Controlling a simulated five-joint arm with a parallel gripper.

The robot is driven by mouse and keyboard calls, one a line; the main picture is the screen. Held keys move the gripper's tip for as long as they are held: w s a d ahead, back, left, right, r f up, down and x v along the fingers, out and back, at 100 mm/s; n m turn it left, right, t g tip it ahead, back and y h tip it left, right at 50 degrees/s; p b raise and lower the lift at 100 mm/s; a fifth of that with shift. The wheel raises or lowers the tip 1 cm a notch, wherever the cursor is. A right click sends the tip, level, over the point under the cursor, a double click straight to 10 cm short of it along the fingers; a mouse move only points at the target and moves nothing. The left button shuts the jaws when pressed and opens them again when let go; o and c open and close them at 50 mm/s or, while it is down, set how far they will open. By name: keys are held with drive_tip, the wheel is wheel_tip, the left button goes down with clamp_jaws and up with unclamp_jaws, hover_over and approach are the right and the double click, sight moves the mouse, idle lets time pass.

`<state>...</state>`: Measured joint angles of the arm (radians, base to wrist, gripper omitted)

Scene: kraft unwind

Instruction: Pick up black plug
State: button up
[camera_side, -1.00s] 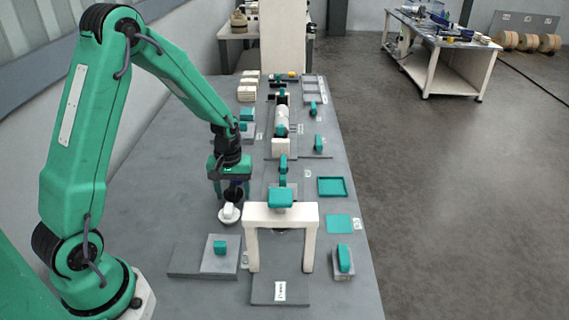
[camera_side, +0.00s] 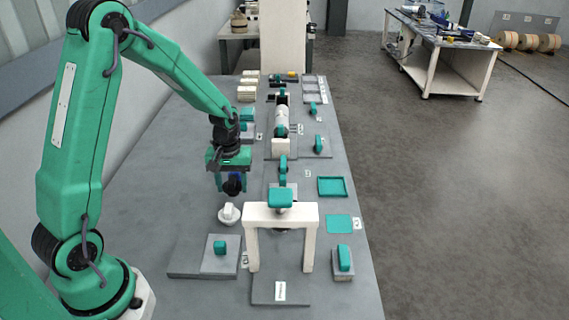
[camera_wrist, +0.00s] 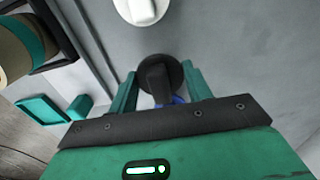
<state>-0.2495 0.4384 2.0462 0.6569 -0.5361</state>
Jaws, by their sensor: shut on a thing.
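The black plug (camera_side: 233,185) is a dark round piece with a raised grip. My gripper (camera_side: 232,180) is shut on it and holds it in the air above the grey table. In the wrist view the black plug (camera_wrist: 157,76) sits between the two green fingers of my gripper (camera_wrist: 158,88), with a bit of blue beside it. A white round piece with a knob (camera_side: 229,213) stands on the table just below and nearer the camera, apart from the plug. It also shows at the top of the wrist view (camera_wrist: 140,10).
A white arch with a green top (camera_side: 281,215) stands right of my gripper. A grey plate with a green block (camera_side: 205,262) lies in front. A green tray (camera_side: 332,187) is at the right. The table is clear to the left of the white piece.

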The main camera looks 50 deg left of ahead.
drive_tip(key=s+d+r, duration=0.3)
drive_tip(key=d+r, duration=0.5)
drive_tip(key=d, duration=0.3)
drive_tip(key=shift+s+r, duration=0.2)
drive_tip(key=shift+r, duration=0.05)
drive_tip(key=shift+w+d, duration=0.1)
drive_tip(key=w+d+r, duration=0.3)
drive_tip(key=w+r, duration=0.2)
drive_tip(key=w, duration=0.2)
drive_tip(key=shift+w+d+r, duration=0.15)
drive_tip(key=shift+w+d, duration=0.05)
drive_tip(key=shift+d, duration=0.15)
idle(0.3)
drive_tip(key=shift+f, duration=2.5)
drive_tip(key=shift+f, duration=1.4)
idle(1.3)
